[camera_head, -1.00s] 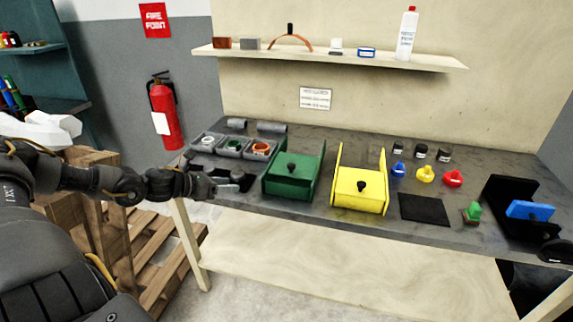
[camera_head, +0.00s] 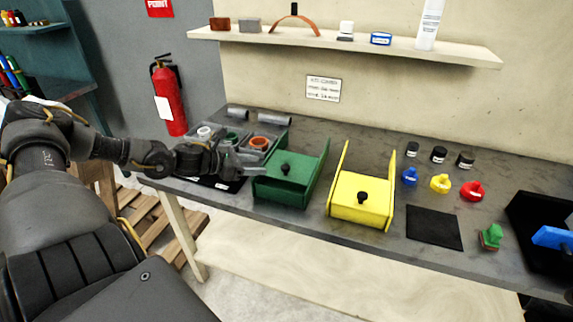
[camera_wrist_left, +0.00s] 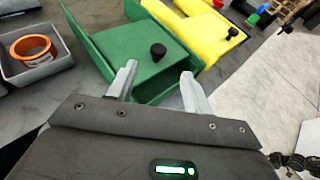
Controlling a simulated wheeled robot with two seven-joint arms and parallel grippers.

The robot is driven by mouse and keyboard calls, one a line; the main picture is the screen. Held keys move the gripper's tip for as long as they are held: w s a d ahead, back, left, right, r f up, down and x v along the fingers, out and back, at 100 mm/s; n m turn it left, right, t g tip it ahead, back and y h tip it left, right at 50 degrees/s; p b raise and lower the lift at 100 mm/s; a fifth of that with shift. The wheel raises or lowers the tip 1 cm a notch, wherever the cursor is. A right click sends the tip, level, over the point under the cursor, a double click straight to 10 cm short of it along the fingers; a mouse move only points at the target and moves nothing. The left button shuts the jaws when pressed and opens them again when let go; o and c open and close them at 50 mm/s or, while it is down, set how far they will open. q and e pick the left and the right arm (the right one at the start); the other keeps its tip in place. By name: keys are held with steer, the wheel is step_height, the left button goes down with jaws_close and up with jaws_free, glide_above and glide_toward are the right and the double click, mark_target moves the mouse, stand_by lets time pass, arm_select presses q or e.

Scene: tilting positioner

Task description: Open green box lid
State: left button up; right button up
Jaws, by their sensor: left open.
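The green box (camera_head: 285,194) stands on the grey workbench, and its lid (camera_head: 295,172) lies shut with a black knob (camera_head: 285,168) on it. The green box (camera_wrist_left: 152,92) and the black knob (camera_wrist_left: 158,51) also show in the left wrist view. My left gripper (camera_head: 255,172) is at the box's left side in the head view. In the left wrist view its two grey fingers (camera_wrist_left: 158,80) are apart and empty, with the knob ahead of them and not between them. My right gripper is not in view.
A yellow box (camera_head: 361,209) with a black knob stands right of the green one. Grey bins (camera_head: 226,152) with rings stand behind my left gripper. Stamps, jars and a black mat (camera_head: 434,228) are further right. A shelf (camera_head: 340,45) hangs above.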

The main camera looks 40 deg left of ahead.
mark_target(284, 167)
arm_select(q)
steer(key=x, duration=0.8)
steer(key=shift+w, duration=0.3)
steer(key=shift+w+d+f, duration=0.35)
steer(key=shift+w+f, duration=0.05)
steer(key=shift+w, duration=0.1)
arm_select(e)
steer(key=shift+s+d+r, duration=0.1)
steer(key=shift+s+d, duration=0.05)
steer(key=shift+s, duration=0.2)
arm_select(q)
jaws_close()
